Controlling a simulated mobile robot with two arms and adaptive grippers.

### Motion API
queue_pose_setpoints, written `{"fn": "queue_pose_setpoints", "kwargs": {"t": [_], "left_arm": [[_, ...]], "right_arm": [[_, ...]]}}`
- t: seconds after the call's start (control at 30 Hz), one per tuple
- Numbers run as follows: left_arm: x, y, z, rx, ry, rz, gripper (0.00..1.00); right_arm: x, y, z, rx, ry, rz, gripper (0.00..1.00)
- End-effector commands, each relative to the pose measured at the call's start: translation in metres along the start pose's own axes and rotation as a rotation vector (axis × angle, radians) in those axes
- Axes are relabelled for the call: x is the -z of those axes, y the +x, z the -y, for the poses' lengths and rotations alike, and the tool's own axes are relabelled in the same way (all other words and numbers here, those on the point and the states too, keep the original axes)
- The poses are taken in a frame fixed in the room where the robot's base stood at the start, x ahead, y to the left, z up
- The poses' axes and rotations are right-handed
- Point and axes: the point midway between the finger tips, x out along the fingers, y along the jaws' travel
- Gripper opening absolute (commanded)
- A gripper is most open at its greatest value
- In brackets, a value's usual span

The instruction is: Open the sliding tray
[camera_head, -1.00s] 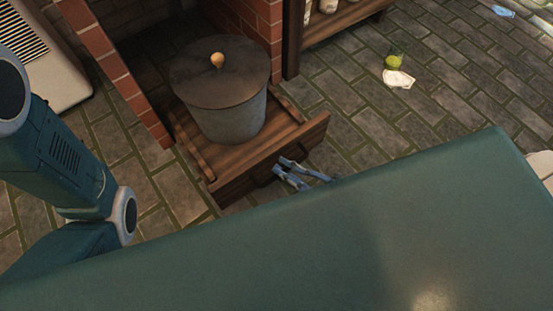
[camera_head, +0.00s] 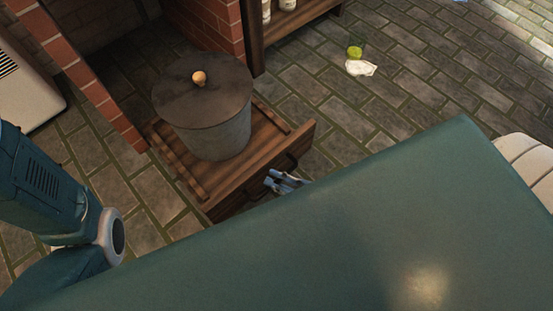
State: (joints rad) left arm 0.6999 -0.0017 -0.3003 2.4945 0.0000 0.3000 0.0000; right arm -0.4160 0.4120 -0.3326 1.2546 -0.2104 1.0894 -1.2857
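The wooden sliding tray (camera_head: 225,186) juts out of a brick recess, with a large lidded grey pot (camera_head: 215,138) standing on it. Dark handles (camera_head: 291,162) show on its front face. My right gripper (camera_head: 271,180) is at the tray's front, close to the handles. Its blue fingers look close together, and I cannot tell whether they touch a handle or are shut. My body hides the rest of that arm. My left arm shows at the left edge; its gripper is out of view.
Brick walls (camera_head: 85,75) flank the recess. A wooden shelf (camera_head: 300,22) with jars stands behind. A green lime-like item (camera_head: 354,52) and a white scrap (camera_head: 361,68) lie on the stone floor. The floor right of the tray looks mostly clear.

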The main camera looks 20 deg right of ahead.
Motion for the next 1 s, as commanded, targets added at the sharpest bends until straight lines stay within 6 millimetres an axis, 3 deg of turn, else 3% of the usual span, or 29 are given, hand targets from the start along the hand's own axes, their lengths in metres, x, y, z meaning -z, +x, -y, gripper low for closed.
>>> {"fn": "queue_pose_setpoints", "kwargs": {"t": [0.03, 0.1, 0.13, 0.53, 1.0], "left_arm": [[0.000, 0.000, 0.000, 0.000, 0.000, 0.000, 0.40], [0.000, 0.000, 0.000, 0.000, 0.001, 0.000, 0.40], [0.001, 0.000, 0.000, 0.000, 0.001, -0.001, 0.40], [0.003, 0.000, 0.000, -0.001, 0.002, -0.004, 0.40], [0.003, 0.001, 0.000, -0.001, 0.001, -0.005, 0.40]], "right_arm": [[-0.001, -0.001, 0.002, 0.006, -0.001, 0.002, 0.21], [-0.001, -0.001, 0.002, 0.006, -0.001, 0.002, 0.35], [-0.001, -0.001, 0.002, 0.005, -0.001, 0.001, 0.36], [0.000, -0.010, 0.001, 0.004, 0.000, 0.001, 0.36], [0.000, -0.101, 0.002, 0.007, 0.000, 0.002, 0.36]]}}
